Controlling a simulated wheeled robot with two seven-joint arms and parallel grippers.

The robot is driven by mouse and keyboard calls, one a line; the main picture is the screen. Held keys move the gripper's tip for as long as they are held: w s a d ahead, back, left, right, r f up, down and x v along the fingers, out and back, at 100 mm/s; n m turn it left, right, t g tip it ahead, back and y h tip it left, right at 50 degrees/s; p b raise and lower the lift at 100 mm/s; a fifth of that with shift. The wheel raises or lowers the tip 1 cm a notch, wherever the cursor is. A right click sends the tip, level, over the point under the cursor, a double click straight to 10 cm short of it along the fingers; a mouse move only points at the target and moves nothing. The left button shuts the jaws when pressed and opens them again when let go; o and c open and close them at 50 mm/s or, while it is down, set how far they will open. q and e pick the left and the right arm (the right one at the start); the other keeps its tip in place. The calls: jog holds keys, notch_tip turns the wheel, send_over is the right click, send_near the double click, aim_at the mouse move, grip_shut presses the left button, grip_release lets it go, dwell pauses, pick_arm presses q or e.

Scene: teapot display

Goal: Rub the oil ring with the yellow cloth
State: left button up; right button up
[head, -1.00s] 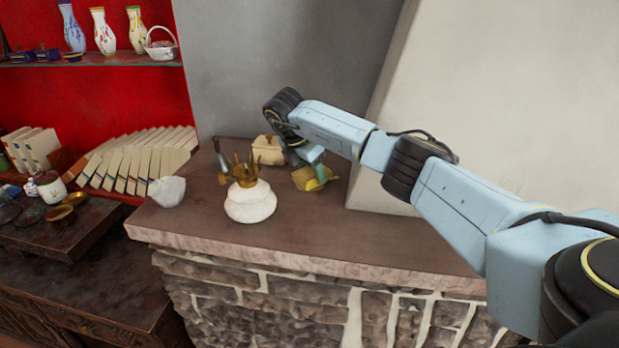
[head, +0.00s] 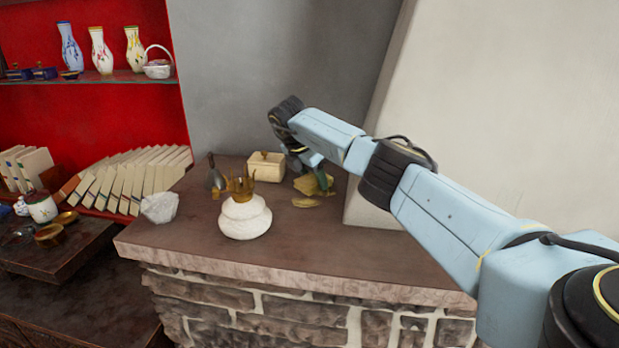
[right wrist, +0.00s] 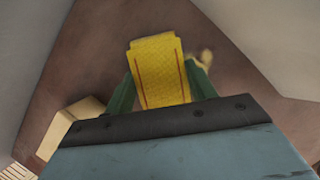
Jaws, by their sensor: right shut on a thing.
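My right gripper (head: 322,186) is at the back of the stone-fronted counter, partly hidden by its own wrist in the head view. Its green fingers are shut on the yellow cloth (right wrist: 160,70), which has red lines and fills the space between them in the right wrist view. In the head view the cloth (head: 308,185) shows dull yellow beside the fingers. A flat yellow-brown piece (head: 305,203) lies on the counter just in front of it. I cannot make out an oil ring for certain. My left gripper is not in view.
A white pot with a gold crown-like top (head: 245,215), a cream box (head: 266,167), a dark bell-shaped thing (head: 215,178) and a white rock (head: 160,207) stand on the counter (head: 330,255). A pale sloping wall (head: 480,110) rises to the right. The counter's front right is clear.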

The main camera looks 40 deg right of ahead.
jog(key=shift+s+d+p, duration=0.5)
jog(key=shift+s+d, duration=0.2)
jog(key=shift+s, duration=0.15)
jog(key=shift+a+r, duration=0.1)
jog(key=shift+s, duration=0.15)
